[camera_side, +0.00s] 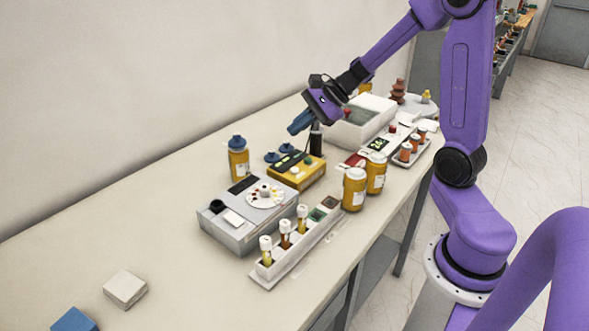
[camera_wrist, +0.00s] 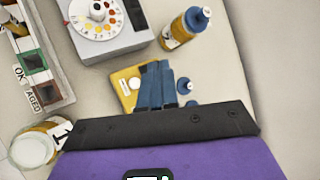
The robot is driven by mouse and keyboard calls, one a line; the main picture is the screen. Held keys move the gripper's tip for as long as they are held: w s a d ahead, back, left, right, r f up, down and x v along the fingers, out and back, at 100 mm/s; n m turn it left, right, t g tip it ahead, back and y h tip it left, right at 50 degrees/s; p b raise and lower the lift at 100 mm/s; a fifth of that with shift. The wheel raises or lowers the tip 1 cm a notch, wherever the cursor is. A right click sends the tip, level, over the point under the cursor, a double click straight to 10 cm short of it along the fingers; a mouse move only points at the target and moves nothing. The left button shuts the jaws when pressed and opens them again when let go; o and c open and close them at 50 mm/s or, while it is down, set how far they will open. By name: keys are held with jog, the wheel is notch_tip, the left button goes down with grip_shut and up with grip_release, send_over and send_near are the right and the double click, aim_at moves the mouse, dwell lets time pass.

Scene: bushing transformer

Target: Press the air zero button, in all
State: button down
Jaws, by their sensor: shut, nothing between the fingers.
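A yellow instrument box (camera_side: 297,172) with a dark display strip and small round controls stands mid-table. It also shows in the wrist view (camera_wrist: 124,94), partly covered by my fingers. I cannot read an air zero label on any button. My gripper (camera_side: 294,129) has blue fingers and is shut and empty, above and behind the yellow box in the side view, apart from it. In the wrist view, the fingers of my gripper (camera_wrist: 156,66) overlap the right part of the box's top.
A black upright cylinder (camera_side: 316,139) stands at the box's back right. A blue-capped bottle (camera_side: 238,158), a grey device with a colour dial (camera_side: 246,217), a tube rack (camera_side: 292,250) and amber jars (camera_side: 354,190) surround it. The table's left front is mostly clear.

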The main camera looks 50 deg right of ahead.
aim_at(298, 170)
jog(key=shift+f, duration=4.3)
jog(key=shift+f, duration=0.1)
jog(key=shift+f, duration=0.3)
jog(key=shift+f, duration=0.45)
jog(key=shift+r, duration=0.9)
jog(key=shift+r, duration=2.5)
